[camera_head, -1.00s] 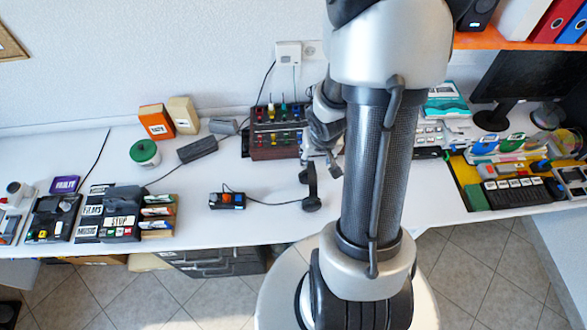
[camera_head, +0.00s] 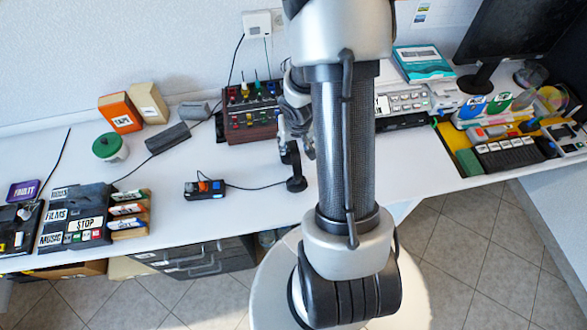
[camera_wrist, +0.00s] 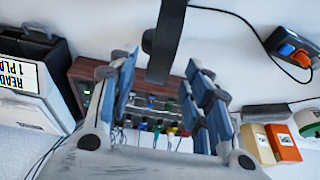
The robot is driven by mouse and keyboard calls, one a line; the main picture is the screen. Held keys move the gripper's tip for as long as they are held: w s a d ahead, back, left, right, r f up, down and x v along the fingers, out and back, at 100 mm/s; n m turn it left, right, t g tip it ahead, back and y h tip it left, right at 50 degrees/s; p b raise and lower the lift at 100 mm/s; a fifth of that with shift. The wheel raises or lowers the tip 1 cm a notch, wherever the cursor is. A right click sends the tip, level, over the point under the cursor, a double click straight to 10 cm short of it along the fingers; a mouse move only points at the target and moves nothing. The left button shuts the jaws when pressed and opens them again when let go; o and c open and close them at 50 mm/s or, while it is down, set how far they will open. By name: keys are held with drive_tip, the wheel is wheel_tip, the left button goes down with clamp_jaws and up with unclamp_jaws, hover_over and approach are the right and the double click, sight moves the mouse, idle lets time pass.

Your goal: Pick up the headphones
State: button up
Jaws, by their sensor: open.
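The black headphones (camera_head: 295,170) lie on the white desk near its front edge, partly hidden by my arm in the head view. In the wrist view, their dark band (camera_wrist: 165,40) runs down from the top edge, between the sides of my gripper (camera_wrist: 160,72). The gripper is open, with its blue-grey fingers on either side of the band. In the head view, my gripper (camera_head: 297,148) is at the far end of the headphones. I cannot tell whether the fingers touch them. A thin cable runs left from the headphones.
A small black box with coloured switches (camera_head: 205,189) stands left of the headphones. A brown mixer with coloured knobs (camera_head: 250,112) stands behind. Cassette and disc gear crowds both sides.

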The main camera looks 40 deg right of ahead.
sight(294, 146)
drive_tip(key=b+x, duration=0.3)
drive_tip(key=x, duration=0.1)
drive_tip(key=shift+d+f, duration=0.1)
drive_tip(key=shift+f, duration=0.25)
drive_tip(key=shift+r, duration=0.1)
clamp_jaws()
idle(0.4)
